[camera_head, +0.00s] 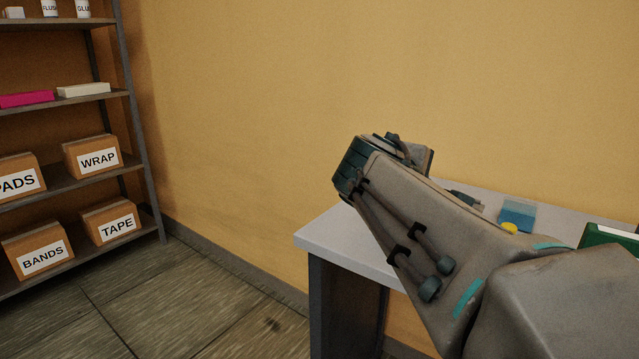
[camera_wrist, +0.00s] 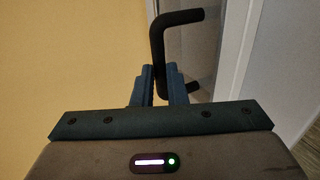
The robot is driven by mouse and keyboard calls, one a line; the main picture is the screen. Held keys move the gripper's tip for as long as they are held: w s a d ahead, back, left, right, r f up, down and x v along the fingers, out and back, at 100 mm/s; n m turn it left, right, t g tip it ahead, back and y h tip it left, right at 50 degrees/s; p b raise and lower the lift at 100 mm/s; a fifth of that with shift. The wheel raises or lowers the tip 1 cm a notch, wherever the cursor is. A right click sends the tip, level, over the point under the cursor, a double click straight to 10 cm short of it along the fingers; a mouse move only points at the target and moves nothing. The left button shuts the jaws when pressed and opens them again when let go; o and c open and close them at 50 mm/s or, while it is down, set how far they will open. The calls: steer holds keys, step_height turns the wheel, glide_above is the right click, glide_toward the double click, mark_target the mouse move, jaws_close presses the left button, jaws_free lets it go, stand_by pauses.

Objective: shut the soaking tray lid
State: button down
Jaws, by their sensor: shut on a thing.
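My gripper (camera_wrist: 161,84) is shut on a black bar handle (camera_wrist: 158,45) in the wrist view. The handle bends at its top and runs to the right toward a grey panel (camera_wrist: 203,45), which looks like part of the soaking tray lid. How far the lid stands open cannot be told. In the head view my arm and wrist cover the gripper's fingers, the handle and most of the tray, above the pale table (camera_head: 345,245).
A blue box (camera_head: 517,214), a yellow round thing (camera_head: 509,228) and a green box (camera_head: 608,236) are on the table's right part. A yellow wall (camera_head: 300,100) stands close behind. A shelf with labelled boxes (camera_head: 92,157) stands at left; floor between is clear.

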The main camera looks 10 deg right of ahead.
steer(key=shift+a+f, duration=0.15)
steer(key=shift+f, duration=0.55)
steer(key=c, duration=1.5)
jaws_free()
steer(key=shift+s+a, duration=0.1)
steer(key=shift+o, duration=0.2)
steer(key=shift+r, duration=0.15)
steer(key=shift+r, duration=0.25)
